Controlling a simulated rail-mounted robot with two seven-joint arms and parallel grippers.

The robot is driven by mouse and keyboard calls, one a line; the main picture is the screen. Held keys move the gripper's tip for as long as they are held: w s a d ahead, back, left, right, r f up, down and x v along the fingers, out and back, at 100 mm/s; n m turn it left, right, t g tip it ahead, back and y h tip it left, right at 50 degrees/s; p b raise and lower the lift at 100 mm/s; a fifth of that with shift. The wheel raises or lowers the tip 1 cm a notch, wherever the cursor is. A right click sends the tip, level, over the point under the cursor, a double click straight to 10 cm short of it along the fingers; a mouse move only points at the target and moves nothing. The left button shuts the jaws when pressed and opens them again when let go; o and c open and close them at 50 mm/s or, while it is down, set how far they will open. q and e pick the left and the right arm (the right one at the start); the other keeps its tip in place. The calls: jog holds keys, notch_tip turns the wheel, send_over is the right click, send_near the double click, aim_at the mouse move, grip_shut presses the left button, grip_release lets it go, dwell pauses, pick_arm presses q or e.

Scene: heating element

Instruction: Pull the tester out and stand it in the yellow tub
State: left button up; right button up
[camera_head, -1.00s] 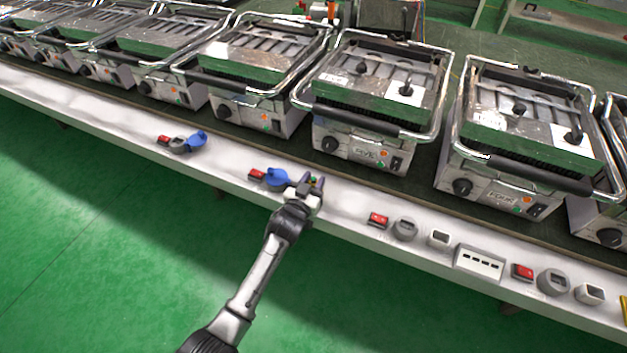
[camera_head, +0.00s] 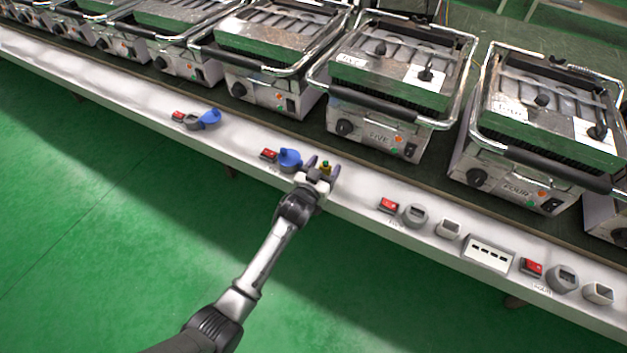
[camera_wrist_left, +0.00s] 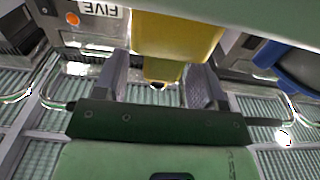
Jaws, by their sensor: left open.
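My left gripper (camera_head: 322,167) is open over the white shelf in the head view. A small yellow thing with a green top (camera_head: 326,168) stands between its fingers. In the left wrist view, upside down, my left gripper (camera_wrist_left: 161,88) has its two grey fingers apart on either side of a narrow yellow part. That part joins a wider yellow body (camera_wrist_left: 178,35). I cannot tell which of this is the tester and which the yellow tub, nor whether a finger touches it. My right gripper is not in view.
A blue round piece (camera_head: 289,158) and a red switch (camera_head: 268,154) sit just left of the gripper. Grey holders (camera_head: 448,228) and a white slotted block (camera_head: 488,254) stand to the right. The grill marked FIVE (camera_head: 385,115) is behind. Open green floor lies in front.

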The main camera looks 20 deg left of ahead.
pick_arm(q)
jog(key=s+p, duration=0.5)
jog(key=s, duration=0.8)
jog(key=shift+a, duration=0.4)
